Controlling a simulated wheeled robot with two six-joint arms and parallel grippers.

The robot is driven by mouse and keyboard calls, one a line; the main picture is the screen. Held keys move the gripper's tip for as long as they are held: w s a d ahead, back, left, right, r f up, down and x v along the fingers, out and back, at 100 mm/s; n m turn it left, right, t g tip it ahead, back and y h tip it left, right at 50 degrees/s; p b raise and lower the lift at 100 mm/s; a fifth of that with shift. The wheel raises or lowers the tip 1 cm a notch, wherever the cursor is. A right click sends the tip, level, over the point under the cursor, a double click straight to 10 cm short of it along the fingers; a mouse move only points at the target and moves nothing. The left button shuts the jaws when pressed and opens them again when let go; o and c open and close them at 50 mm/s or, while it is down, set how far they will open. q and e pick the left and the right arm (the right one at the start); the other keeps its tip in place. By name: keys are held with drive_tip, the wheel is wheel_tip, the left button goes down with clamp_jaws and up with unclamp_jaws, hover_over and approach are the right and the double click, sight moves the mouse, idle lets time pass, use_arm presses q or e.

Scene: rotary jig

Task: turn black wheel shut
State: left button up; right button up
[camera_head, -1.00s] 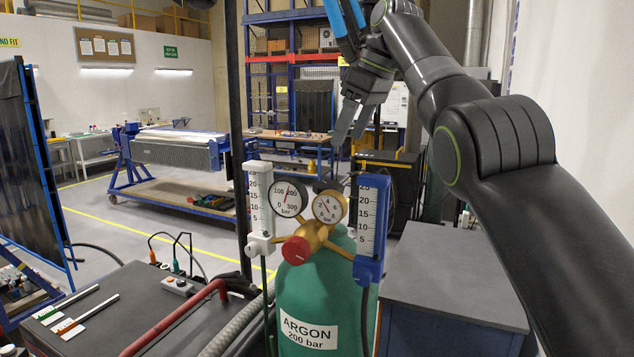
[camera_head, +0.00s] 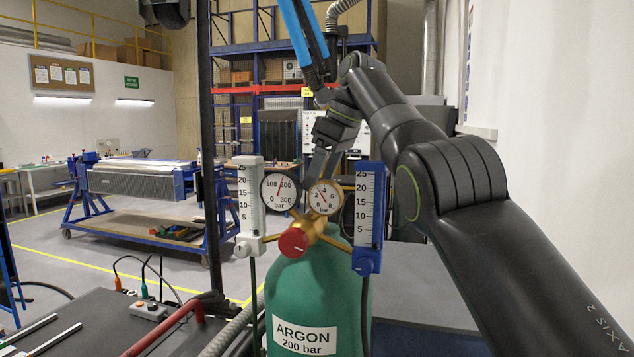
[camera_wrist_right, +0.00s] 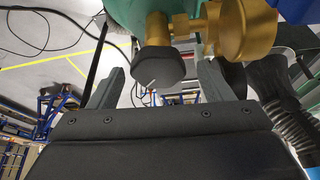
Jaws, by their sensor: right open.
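The black wheel (camera_wrist_right: 163,66) sits on a brass stem in the right wrist view, its faceted face towards the camera. My right gripper (camera_wrist_right: 161,72) is open, with one finger on each side of the wheel and visible gaps between. In the head view, my right gripper (camera_head: 325,163) points down behind the two round gauges, and I cannot make out the black wheel there. The brass regulator (camera_head: 313,227) sits on the green argon cylinder (camera_head: 312,290), with a red knob (camera_head: 293,242) facing me. My left gripper is not in view.
A white-framed flow tube (camera_head: 249,205) and a blue-framed one (camera_head: 368,215) flank the gauges (camera_head: 281,190). A dark bench top (camera_head: 95,325) with a red pipe is at lower left.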

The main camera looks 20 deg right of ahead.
drive_tip(key=shift+w+d+f, duration=0.1)
drive_tip(key=shift+w+f, duration=0.05)
drive_tip(key=c, duration=1)
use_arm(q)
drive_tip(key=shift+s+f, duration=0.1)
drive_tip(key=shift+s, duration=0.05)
use_arm(e)
drive_tip(key=shift+o, duration=0.2)
